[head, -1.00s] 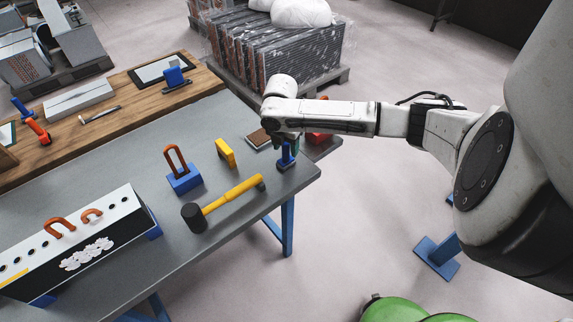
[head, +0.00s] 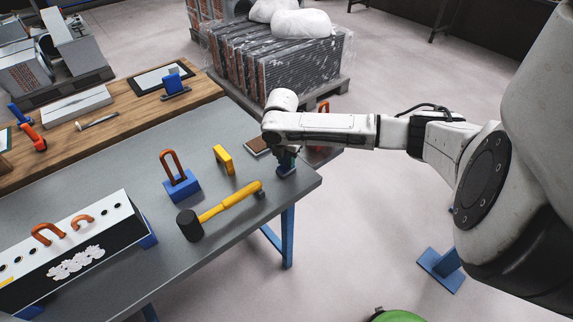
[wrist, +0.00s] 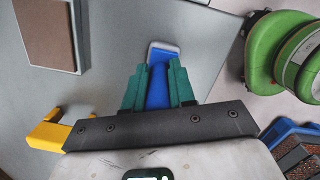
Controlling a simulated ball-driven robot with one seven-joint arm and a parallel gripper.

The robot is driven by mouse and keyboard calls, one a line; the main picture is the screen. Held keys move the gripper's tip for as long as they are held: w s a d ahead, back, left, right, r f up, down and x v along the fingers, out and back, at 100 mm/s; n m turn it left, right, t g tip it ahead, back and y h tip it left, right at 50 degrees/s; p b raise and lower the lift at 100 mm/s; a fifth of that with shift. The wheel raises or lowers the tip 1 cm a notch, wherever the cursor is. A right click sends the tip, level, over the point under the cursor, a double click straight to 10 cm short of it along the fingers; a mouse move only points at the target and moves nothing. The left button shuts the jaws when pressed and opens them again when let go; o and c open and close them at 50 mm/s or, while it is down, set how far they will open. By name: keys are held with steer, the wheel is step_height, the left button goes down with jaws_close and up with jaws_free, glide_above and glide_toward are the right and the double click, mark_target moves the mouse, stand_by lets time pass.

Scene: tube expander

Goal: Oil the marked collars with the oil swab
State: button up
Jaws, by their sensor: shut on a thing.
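My gripper (wrist: 160,88) has green fingers and is shut on an upright blue handle (wrist: 157,88), which I take to be the oil swab. In the head view my gripper (head: 286,158) is low over the near right corner of the grey table, with a blue base (head: 286,170) just below the fingers. The swab's tip is hidden. At the left stands a white-topped, black-fronted block (head: 75,245) with a row of dark round openings and two copper bends (head: 48,233). I cannot tell which collars are marked.
A yellow-handled mallet (head: 230,204), a blue block with a copper loop (head: 182,187) and a yellow block (head: 223,160) lie between my gripper and the white-topped block. A brown pad (head: 257,146) is beside my gripper. Green equipment (wrist: 265,50) stands off the table.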

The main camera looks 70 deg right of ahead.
jaws_close()
step_height(320, 180, up, 7)
steer(key=p, duration=0.6)
steer(key=shift+p, duration=0.4)
stand_by(0.5)
